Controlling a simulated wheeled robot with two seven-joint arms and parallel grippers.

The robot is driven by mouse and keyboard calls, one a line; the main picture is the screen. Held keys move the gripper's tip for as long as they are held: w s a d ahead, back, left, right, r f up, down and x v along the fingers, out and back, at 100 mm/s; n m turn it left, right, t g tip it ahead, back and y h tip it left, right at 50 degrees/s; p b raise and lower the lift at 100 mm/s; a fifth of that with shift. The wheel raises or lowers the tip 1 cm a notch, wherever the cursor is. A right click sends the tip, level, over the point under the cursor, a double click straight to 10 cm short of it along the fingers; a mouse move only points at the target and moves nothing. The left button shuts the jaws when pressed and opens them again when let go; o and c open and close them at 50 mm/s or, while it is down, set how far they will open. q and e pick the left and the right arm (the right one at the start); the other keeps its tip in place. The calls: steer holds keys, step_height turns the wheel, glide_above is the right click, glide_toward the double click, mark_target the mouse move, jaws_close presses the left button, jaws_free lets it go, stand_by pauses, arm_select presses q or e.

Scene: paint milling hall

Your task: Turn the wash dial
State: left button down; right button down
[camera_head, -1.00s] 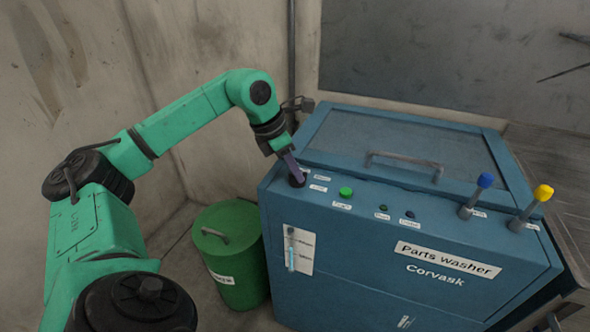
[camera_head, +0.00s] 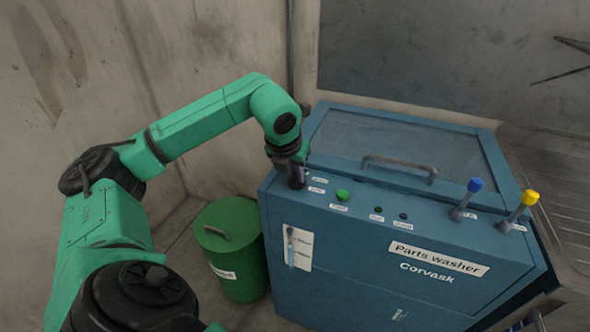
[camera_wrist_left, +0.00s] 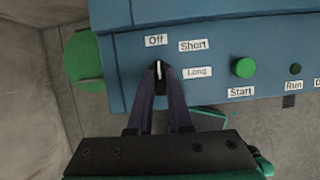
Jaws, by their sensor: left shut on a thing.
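The wash dial (camera_wrist_left: 158,70) is a small dark knob with a white pointer line, on the top left of the blue parts washer (camera_head: 400,225). In the left wrist view the pointer is near upright, toward the label "Off" (camera_wrist_left: 156,41). The labels "Short" (camera_wrist_left: 193,45) and "Long" (camera_wrist_left: 197,72) are to its right. My left gripper (camera_wrist_left: 159,82) is shut on the dial, one finger on each side. In the head view the gripper (camera_head: 297,182) hides most of the dial. My right gripper is not in view.
A green Start button (camera_head: 342,195) sits just right of the dial. A blue-topped lever (camera_head: 466,200) and a yellow-topped lever (camera_head: 518,212) stand farther right. A grey handle (camera_head: 400,164) is on the lid. A green bin (camera_head: 235,265) stands left of the washer.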

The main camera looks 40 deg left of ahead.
arm_select(q)
steer(key=shift+w+n, duration=0.1)
steer(key=shift+n, duration=0.2)
steer(key=c, duration=0.8)
jaws_free()
steer(key=shift+c, duration=0.2)
steer(key=p+v, duration=0.2)
steer(key=v, duration=1.2)
steer(key=shift+d+r, duration=0.25)
steer(key=shift+d, duration=0.05)
